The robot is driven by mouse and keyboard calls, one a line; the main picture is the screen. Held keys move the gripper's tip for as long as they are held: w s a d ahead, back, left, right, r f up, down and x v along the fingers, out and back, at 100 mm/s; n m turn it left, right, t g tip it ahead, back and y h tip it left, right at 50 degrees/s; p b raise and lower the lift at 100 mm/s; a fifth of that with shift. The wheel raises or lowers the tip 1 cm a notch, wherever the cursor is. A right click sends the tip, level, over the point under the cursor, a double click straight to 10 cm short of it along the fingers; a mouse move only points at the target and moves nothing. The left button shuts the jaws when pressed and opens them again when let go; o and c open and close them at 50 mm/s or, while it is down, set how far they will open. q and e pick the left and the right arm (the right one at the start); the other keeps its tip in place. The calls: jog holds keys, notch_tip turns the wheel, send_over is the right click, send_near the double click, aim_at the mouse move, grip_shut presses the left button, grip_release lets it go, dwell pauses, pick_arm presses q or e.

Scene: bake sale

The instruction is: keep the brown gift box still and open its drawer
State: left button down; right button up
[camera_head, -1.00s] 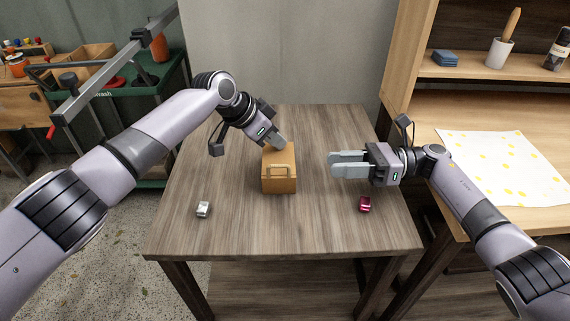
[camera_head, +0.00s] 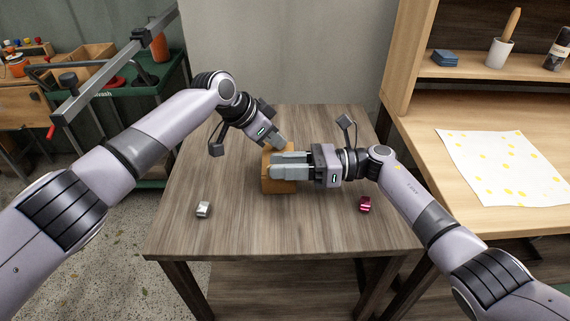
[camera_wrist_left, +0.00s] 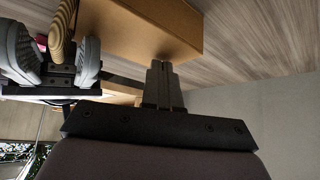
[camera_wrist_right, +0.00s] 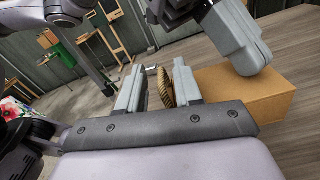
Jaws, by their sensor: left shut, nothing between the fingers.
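The brown gift box (camera_head: 270,187) stands on the wooden table, partly hidden by my right gripper in the head view. Its striped handle (camera_wrist_right: 165,88) shows in the right wrist view and also in the left wrist view (camera_wrist_left: 63,30). My left gripper (camera_head: 280,144) is shut and empty, its fingertips at the box's top, seemingly touching it; its closed fingers show in the left wrist view (camera_wrist_left: 163,85). My right gripper (camera_head: 274,165) is open in front of the box. In the right wrist view its fingers (camera_wrist_right: 158,85) stand on either side of the handle. The drawer looks shut, though its front is mostly covered.
A small silver object (camera_head: 203,209) lies at the table's front left and a small red one (camera_head: 365,205) at the right. The table's front middle is clear. A shelf unit (camera_head: 500,130) stands close on the right, a green workbench (camera_head: 130,105) at the left.

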pick_arm(q)
jog(key=shift+s+a+f, duration=0.1)
jog(key=shift+a+f, duration=0.1)
jog(key=shift+f, duration=0.25)
pick_arm(e)
grip_shut()
jog(key=shift+s+d, duration=0.1)
jog(key=shift+s, duration=3.75)
grip_release()
jog(key=d, duration=1.2)
pick_arm(q)
jog(key=shift+r, duration=0.1)
pick_arm(e)
jog(key=shift+r, duration=0.15)
